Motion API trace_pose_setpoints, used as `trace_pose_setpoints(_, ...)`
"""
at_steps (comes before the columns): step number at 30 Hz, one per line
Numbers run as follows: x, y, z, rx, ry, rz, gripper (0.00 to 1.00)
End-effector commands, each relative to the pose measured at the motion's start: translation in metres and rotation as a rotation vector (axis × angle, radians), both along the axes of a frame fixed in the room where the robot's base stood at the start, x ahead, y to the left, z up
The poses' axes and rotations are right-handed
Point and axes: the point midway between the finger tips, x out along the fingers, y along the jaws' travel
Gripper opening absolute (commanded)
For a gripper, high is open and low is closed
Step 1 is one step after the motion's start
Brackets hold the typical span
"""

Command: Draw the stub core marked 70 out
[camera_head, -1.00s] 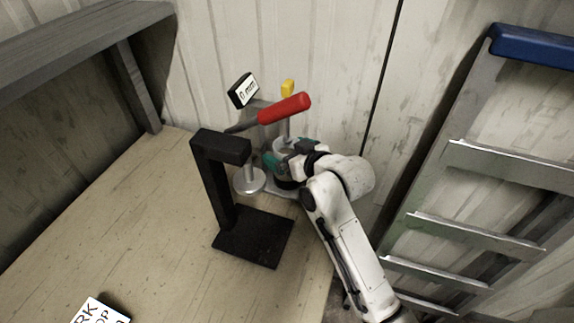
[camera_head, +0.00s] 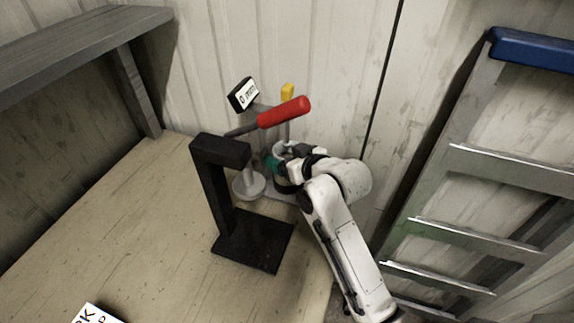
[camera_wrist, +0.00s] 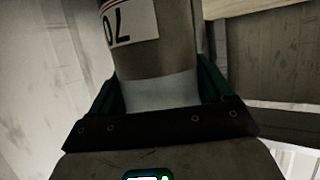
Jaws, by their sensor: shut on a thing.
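The stub core (camera_wrist: 150,45) is a grey-brown cylinder with a pale lower band. Its white label (camera_wrist: 130,22) reads 70, turned upside down in the wrist view. My gripper (camera_wrist: 162,92) is shut on the core, with a teal finger on either side of it. In the head view my gripper (camera_head: 278,164) is beside the press at the back of the bench, partly behind my own wrist. The core is hard to make out there, and its far end is cut off in the wrist view.
A black stand (camera_head: 222,190) with a wide foot is just left of my gripper. A red lever (camera_head: 284,112), a small display (camera_head: 243,94) and a yellow piece (camera_head: 287,91) rise around it. A silver disc (camera_head: 249,187) sits between.

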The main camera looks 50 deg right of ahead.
Motion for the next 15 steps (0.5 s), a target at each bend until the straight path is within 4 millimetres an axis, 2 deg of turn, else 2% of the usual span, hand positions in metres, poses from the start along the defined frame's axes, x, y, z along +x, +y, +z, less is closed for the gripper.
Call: trace_pose_setpoints(15, 0.0002, -0.0001, 0.0074, -0.001, -0.004, 0.000, 0.53)
